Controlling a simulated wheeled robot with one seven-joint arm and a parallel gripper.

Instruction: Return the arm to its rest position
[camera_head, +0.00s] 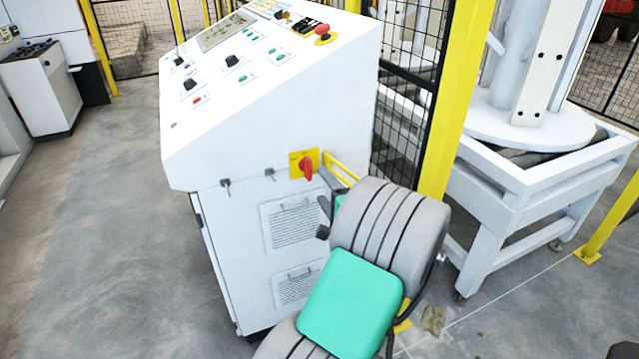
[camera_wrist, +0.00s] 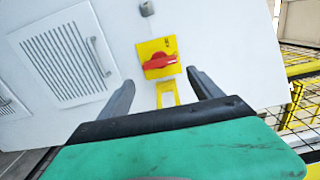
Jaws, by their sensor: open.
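My gripper (camera_wrist: 162,92) is open, with its two dark fingers apart and nothing between them. In the wrist view the fingers point toward the white control cabinet (camera_wrist: 110,25). The red rotary switch on its yellow plate (camera_wrist: 158,58) shows just beyond the gap between the fingertips. In the head view my grey and green arm reaches up from the bottom, and my gripper (camera_head: 322,216) is partly hidden behind it, close to the cabinet's front face. The red switch (camera_head: 305,166) sits above and left of the gripper there. I cannot tell whether a fingertip touches the cabinet.
The white control cabinet (camera_head: 240,140) with a sloped button panel stands directly ahead. A yellow post (camera_head: 455,110) and black mesh fence stand to its right. A white machine frame (camera_head: 500,190) is further right. Grey floor (camera_head: 100,200) is clear on the left.

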